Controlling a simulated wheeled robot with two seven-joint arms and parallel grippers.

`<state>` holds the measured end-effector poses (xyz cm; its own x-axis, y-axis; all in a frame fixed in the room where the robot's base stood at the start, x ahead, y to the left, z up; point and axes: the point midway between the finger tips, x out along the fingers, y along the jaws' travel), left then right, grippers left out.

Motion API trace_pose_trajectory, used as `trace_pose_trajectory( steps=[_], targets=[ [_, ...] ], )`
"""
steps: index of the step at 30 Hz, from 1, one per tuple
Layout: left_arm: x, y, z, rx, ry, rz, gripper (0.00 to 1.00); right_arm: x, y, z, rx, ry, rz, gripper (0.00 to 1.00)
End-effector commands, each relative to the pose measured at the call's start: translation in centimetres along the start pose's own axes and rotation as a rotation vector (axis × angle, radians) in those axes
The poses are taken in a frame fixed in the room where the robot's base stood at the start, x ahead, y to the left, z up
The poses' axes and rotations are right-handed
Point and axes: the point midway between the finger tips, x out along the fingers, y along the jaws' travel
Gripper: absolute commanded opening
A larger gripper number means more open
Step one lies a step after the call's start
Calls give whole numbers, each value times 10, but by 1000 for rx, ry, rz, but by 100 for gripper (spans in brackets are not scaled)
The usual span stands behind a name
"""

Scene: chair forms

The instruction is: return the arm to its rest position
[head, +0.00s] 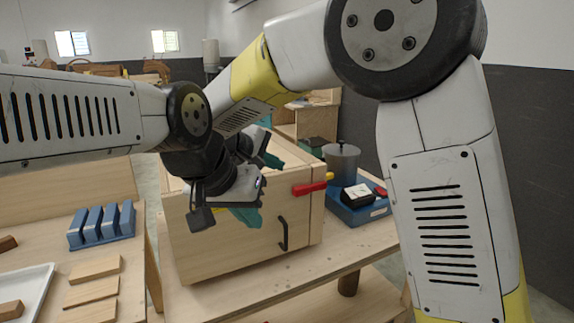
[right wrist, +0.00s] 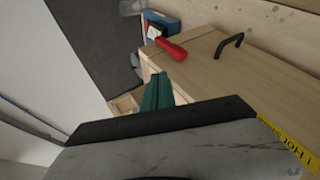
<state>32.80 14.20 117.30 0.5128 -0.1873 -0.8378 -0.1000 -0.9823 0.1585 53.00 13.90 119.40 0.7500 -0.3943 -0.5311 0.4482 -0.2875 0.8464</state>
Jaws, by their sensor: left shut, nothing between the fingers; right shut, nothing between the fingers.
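My left arm comes in from the left and my left gripper (head: 245,217) hangs in front of the wooden box (head: 215,248). Its teal fingers are shut with nothing between them. My right arm, white and yellow, arches in from the right. My right gripper (head: 271,160) is behind and above the left one, over the box, and partly hidden by it. In the right wrist view the teal fingers of the right gripper (right wrist: 157,92) are shut and empty. The box also shows in that view (right wrist: 208,75).
The box has a black handle (head: 283,234) and a red lever (head: 312,187). A blue device (head: 362,212) with a gauge and a grey pot (head: 341,162) stand to its right. A blue rack (head: 101,225), wooden blocks (head: 92,291) and a white tray (head: 36,285) lie on the left table.

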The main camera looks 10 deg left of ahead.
Motion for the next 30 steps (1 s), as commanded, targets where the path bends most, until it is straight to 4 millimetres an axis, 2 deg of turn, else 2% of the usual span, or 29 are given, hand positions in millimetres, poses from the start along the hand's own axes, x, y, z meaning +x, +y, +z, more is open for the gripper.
trace_pose_trajectory(
  steps=[5,8,11,15,18,21,25,30],
  targets=[
    [0,0,0,0,0,0,0,2,2,4,7,-6,-9,0],
    [0,0,0,0,0,0,0,12,10,29,41,-35,-63,0],
    [0,0,0,0,0,0,0,28,21,78,115,-83,-174,0],
    [0,0,0,0,0,0,0,39,25,163,275,-141,-373,0],
    [0,0,0,0,0,0,0,35,19,216,408,-155,-498,0],
    [0,0,0,0,0,0,0,25,10,260,557,-148,-602,0],
    [0,0,0,0,0,0,0,6,-5,303,763,-112,-698,0],
    [0,0,0,0,0,0,0,-16,-20,334,998,-44,-749,0]
  ],
)
